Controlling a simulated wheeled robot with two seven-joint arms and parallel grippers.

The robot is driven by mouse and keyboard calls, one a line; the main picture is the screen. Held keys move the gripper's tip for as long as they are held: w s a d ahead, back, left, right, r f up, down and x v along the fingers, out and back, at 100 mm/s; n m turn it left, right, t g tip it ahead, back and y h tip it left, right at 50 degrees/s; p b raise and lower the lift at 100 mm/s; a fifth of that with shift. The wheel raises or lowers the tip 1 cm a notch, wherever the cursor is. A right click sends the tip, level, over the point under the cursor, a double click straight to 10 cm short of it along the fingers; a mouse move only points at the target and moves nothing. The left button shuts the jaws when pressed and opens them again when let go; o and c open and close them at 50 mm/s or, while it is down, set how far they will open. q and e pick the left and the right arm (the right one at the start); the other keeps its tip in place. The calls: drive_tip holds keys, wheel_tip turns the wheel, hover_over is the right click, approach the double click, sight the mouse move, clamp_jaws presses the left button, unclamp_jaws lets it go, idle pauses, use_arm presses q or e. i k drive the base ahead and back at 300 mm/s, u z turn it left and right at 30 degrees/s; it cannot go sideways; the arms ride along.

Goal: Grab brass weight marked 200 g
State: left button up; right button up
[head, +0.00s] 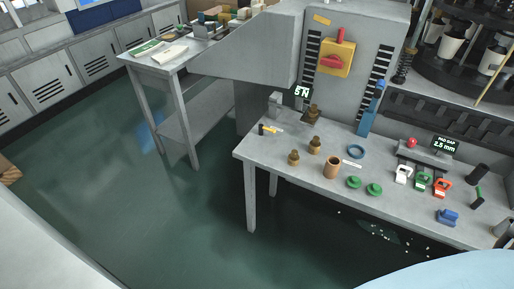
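A third weight (312,113) is farther back, below a small display reading 5 N (302,91). Their markings are too small to read, so I cannot tell which is 200 g. Neither of my grippers is in view.
A grey machine with a yellow panel (336,57) rises behind. A side table (165,65) stands at the left.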

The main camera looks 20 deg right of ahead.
sight(293, 158)
drive_tip(key=i, duration=0.75)
drive_tip(key=z, duration=0.8)
drive_tip(key=i, duration=0.35)
drive_tip(key=z, duration=0.45)
